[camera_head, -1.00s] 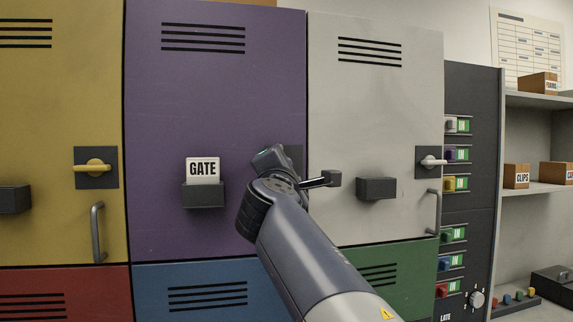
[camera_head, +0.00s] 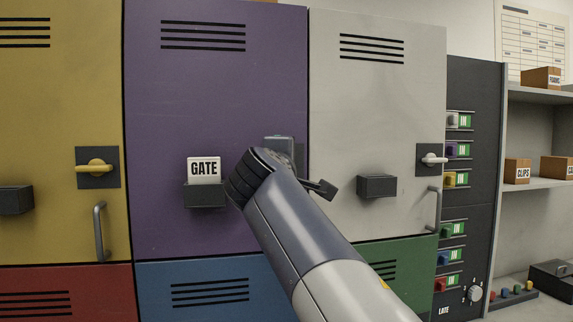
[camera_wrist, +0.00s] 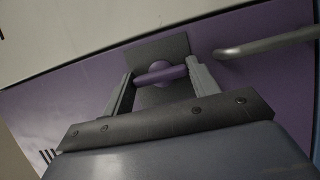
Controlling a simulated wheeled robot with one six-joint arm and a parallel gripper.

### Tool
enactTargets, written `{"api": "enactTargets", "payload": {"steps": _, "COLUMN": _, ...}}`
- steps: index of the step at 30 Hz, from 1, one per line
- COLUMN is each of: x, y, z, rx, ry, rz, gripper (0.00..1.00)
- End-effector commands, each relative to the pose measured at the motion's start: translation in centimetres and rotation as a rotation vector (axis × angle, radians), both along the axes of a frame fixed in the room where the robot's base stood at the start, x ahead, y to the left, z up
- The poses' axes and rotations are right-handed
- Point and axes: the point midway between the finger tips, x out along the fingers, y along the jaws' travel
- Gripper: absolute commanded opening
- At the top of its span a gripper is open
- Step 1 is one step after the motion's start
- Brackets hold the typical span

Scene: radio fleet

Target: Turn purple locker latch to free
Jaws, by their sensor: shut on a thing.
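The purple locker door (camera_head: 215,100) fills the middle of the head view. Its purple latch (camera_wrist: 162,74) shows in the wrist view on a dark square plate (camera_wrist: 165,46). My gripper (camera_wrist: 160,68) has one finger at each end of the latch's bar and is shut on it. The bar lies about parallel to the grey pull handle (camera_wrist: 265,43) on the same door.
The yellow locker's latch (camera_head: 96,168) is also level.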

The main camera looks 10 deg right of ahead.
Motion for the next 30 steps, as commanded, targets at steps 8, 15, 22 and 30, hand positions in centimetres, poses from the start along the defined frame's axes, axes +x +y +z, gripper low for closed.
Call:
{"api": "enactTargets", "payload": {"steps": 8, "x": 0.0, "y": 0.0, "z": -0.1, "rx": 0.008, "ry": 0.001, "rz": -0.001, "gripper": 0.34}}
{"api": "enactTargets", "payload": {"steps": 15, "x": 0.0, "y": 0.0, "z": -0.1, "rx": 0.007, "ry": 0.0, "rz": -0.001, "gripper": 0.69}}
{"api": "enactTargets", "payload": {"steps": 22, "x": 0.0, "y": 0.0, "z": 0.0, "rx": 0.005, "ry": 0.0, "rz": -0.001, "gripper": 0.78}}
{"api": "enactTargets", "payload": {"steps": 30, "x": -1.1, "y": 0.5, "z": -0.1, "rx": 0.006, "ry": -0.002, "rz": 0.002, "gripper": 0.78}}
